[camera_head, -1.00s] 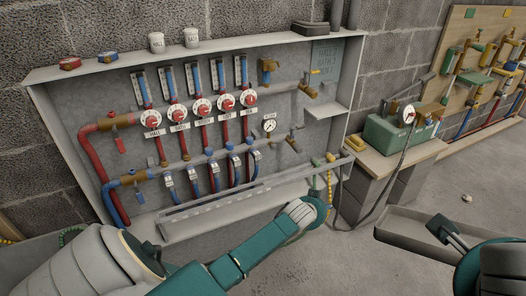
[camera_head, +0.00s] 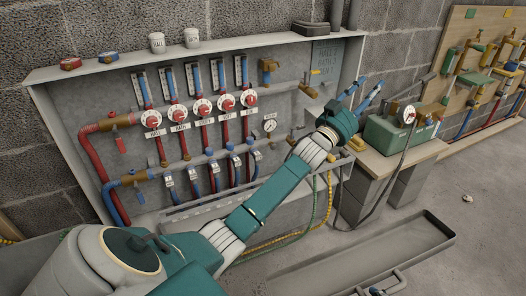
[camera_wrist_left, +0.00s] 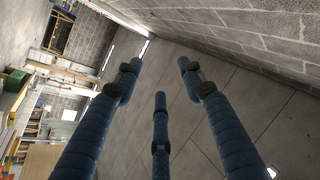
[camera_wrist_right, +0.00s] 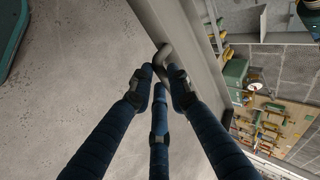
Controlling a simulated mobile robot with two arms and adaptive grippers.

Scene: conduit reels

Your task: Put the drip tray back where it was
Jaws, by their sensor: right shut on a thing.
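The drip tray (camera_head: 345,268) is a long, shallow grey tray, low at the right front of the head view. It lies slanted, apart from the valve cabinet. In the right wrist view, the blue fingers of my right gripper (camera_wrist_right: 158,78) close together on a grey bent handle (camera_wrist_right: 163,52) beside the tray's long wall (camera_wrist_right: 188,35). My left gripper (camera_head: 367,85) is raised in front of the cabinet's right end, pointing up and right. Its three fingers stand apart and empty in the left wrist view (camera_wrist_left: 160,75).
The valve cabinet (camera_head: 225,128) has red dials and pipes, with a ledge (camera_head: 185,218) along its lower front. A green pump box (camera_head: 385,135) stands on a wooden-topped block stand (camera_head: 375,160) at right. Hoses hang below the cabinet. Floor (camera_head: 475,225) at right is mostly clear.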

